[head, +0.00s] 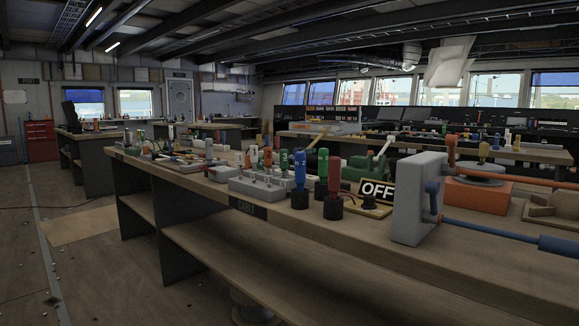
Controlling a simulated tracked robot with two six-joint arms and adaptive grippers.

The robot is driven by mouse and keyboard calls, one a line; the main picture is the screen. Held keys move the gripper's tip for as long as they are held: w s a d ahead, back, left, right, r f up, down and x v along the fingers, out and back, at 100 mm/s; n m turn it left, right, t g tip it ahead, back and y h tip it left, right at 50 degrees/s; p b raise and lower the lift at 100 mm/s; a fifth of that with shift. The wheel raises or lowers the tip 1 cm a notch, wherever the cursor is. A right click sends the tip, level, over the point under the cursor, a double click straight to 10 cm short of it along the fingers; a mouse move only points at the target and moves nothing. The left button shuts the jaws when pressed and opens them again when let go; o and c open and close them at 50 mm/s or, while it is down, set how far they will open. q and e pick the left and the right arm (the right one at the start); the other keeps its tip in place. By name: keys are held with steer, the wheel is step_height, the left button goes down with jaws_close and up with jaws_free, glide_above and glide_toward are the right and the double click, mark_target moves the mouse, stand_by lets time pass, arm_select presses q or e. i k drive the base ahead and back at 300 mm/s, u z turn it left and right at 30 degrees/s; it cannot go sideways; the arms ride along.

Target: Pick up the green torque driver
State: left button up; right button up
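A green driver (322,165) with a dark base stands upright on the long wooden bench. It is between a blue driver (300,170) and a red driver (335,175), slightly behind both. Its lower part is partly hidden by the red one. The blue and red drivers also stand upright in black bases. Another green-handled tool (283,161) stands by the grey rack to the left. Neither of my grippers is in view.
The grey rack (262,188) holds several short pegs. A large grey block (418,198) with blue and orange levers blocks the right. The bench's front strip (345,240) is clear.

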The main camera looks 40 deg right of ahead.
mark_target(323, 153)
steer(key=u, duration=0.25)
steer(key=i, duration=0.6)
steer(key=z, duration=1.3)
steer(key=k, duration=0.45)
steer(key=z, duration=0.3)
steer(key=i, duration=0.45)
steer(key=u, duration=0.1)
